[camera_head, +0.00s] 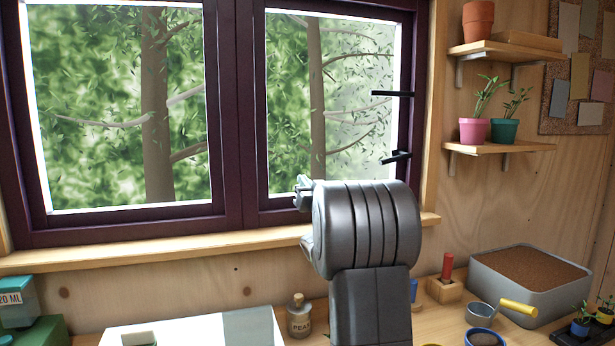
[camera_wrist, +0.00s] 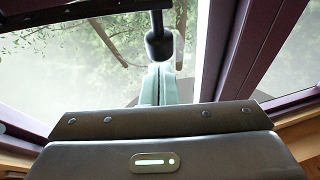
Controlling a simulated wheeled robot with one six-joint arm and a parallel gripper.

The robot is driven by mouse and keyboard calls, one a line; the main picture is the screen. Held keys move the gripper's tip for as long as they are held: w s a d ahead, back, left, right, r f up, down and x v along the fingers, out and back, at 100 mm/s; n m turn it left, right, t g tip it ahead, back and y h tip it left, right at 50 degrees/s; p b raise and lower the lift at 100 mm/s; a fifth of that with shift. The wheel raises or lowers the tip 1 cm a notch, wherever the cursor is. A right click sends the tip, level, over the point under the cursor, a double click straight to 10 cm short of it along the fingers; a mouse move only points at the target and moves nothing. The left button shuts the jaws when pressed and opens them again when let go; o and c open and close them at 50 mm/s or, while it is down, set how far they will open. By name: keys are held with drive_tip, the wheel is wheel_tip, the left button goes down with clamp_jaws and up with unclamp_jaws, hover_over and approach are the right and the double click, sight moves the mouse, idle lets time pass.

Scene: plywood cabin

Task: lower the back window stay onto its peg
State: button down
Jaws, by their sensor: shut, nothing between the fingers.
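The back window (camera_head: 238,120) has a dark purple frame and two panes. In the wrist view a black rod with a rounded knob (camera_wrist: 159,44) hangs in front of the glass; I cannot tell for certain whether it is the stay. My gripper (camera_wrist: 158,78) has its pale green fingers closed together, tips just below or behind the knob, with nothing held. In the head view my gripper (camera_head: 303,192) is at the lower part of the right pane, mostly hidden by my wrist. The peg cannot be made out.
A wooden sill (camera_head: 160,249) runs under the window. Below it the bench holds a corked bottle (camera_head: 299,316), a soil-filled grey tub (camera_head: 530,285) and a yellow-handled pot (camera_head: 517,307). Two black bars (camera_head: 393,93) (camera_head: 397,156) project from the right of the window frame. Shelves (camera_head: 500,148) hold plant pots.

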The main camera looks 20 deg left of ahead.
drive_tip(key=shift+f, duration=0.3)
drive_tip(key=shift+f, duration=0.1)
drive_tip(key=shift+s+a+f+n+g+y+b, duration=0.1)
drive_tip(key=shift+s+f+n+g+y+b, duration=0.1)
drive_tip(key=shift+f+n+b, duration=0.45)
drive_tip(key=shift+s+a+f+n+g+y+b, duration=0.15)
drive_tip(key=shift+f+n+b, duration=0.1)
drive_tip(key=shift+f+b, duration=0.75)
